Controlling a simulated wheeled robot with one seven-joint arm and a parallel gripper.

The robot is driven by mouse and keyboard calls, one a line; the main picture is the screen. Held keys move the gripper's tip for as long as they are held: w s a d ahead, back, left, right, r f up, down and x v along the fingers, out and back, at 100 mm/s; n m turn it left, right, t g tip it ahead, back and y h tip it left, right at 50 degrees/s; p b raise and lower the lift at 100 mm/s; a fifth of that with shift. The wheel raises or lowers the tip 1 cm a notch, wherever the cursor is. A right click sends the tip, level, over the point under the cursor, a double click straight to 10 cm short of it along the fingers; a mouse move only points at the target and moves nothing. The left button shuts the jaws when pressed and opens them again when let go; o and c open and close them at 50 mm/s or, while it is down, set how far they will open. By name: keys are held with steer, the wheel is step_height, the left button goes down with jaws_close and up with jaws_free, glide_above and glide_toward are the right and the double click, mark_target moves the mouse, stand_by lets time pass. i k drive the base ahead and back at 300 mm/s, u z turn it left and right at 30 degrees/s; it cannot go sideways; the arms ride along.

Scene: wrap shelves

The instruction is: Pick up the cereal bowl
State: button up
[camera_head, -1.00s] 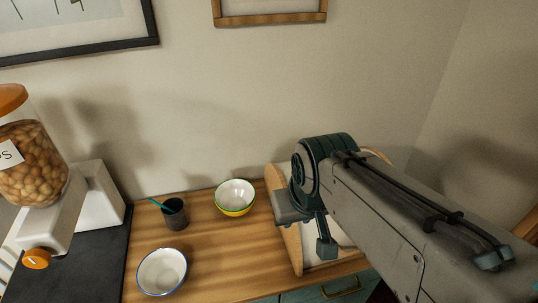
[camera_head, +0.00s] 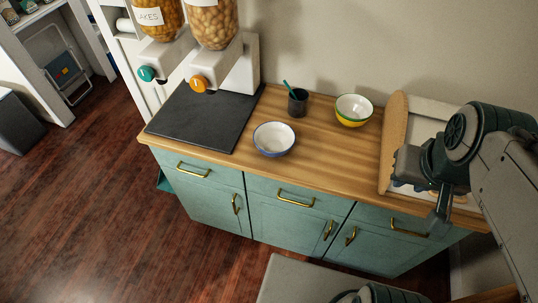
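Two bowls stand upright on the wooden counter (camera_head: 325,145), and I cannot tell which the task calls the cereal bowl. One is a white bowl with a blue rim (camera_head: 274,140), near the counter's front edge. The other is white inside and yellow outside with a green band (camera_head: 354,111), farther back and to the right. My gripper (camera_head: 430,205) is to the right of both bowls and apart from them, in front of the wooden rack. Its fingers are seen from the side and partly hidden, so its opening is unclear.
A dark cup with a teal stick (camera_head: 298,103) stands between the bowls, towards the back. Cereal dispensers (camera_head: 214,65) stand at left behind a dark mat (camera_head: 204,118). A rounded wooden rack (camera_head: 393,140) is at right. Teal cabinets (camera_head: 290,215) are below; wooden floor is open at left.

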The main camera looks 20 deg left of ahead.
mark_target(273, 139)
steer(key=u, duration=1.3)
steer(key=i, duration=0.35)
steer(key=z, duration=1.25)
